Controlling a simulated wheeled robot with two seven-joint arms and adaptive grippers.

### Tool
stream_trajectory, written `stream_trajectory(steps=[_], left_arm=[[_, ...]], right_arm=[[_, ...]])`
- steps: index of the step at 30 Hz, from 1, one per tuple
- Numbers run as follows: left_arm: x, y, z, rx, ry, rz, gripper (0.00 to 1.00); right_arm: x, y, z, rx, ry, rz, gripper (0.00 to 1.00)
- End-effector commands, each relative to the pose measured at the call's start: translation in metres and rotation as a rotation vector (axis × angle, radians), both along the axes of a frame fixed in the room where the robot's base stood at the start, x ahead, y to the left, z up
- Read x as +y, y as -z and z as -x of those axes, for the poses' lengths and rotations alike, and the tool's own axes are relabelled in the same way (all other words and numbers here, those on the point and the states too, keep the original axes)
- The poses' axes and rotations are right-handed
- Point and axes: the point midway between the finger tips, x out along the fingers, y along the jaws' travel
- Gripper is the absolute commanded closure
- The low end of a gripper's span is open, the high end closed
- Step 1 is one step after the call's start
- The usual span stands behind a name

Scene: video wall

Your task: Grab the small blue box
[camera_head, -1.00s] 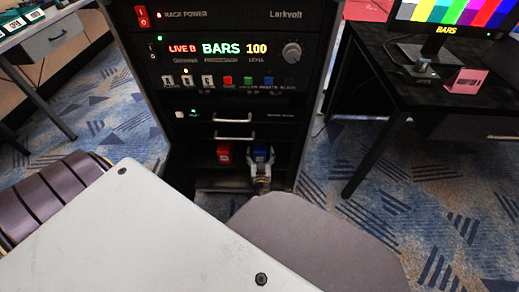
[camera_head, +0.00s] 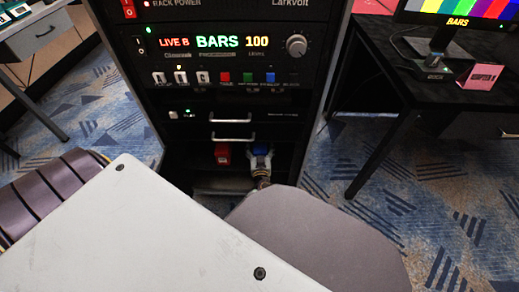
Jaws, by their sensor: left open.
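The small blue box (camera_head: 260,150) sits on a low shelf of the black rack, beside a red box (camera_head: 222,153) on its left. My left gripper (camera_head: 260,158) is at the blue box, with its open fingers on either side of the box's visible face. The gripper hides the lower part of the box. I cannot tell whether the fingers touch it. My right gripper is not in view.
The rack (camera_head: 310,130) has two drawers with silver handles (camera_head: 232,138) just above the shelf. A dark desk (camera_head: 400,90) with a monitor stands at the right. A desk (camera_head: 30,25) stands at the upper left. Patterned carpet is clear on both sides.

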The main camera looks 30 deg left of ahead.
Motion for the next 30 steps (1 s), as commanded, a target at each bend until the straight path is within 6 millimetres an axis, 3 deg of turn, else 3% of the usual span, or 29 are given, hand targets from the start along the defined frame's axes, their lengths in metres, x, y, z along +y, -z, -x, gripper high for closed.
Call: stream_trajectory(steps=[9,20,30], left_arm=[[0.0001,0.0001,0.0001,0.0,0.0,0.0,0.21],[0.0001,0.0002,0.0001,0.001,0.0,0.001,0.67],[0.0002,-0.0006,-0.0002,-0.001,-0.001,0.0,0.68]], right_arm=[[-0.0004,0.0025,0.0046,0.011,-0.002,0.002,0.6],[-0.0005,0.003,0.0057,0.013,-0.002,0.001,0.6],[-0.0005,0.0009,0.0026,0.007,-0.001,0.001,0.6]])
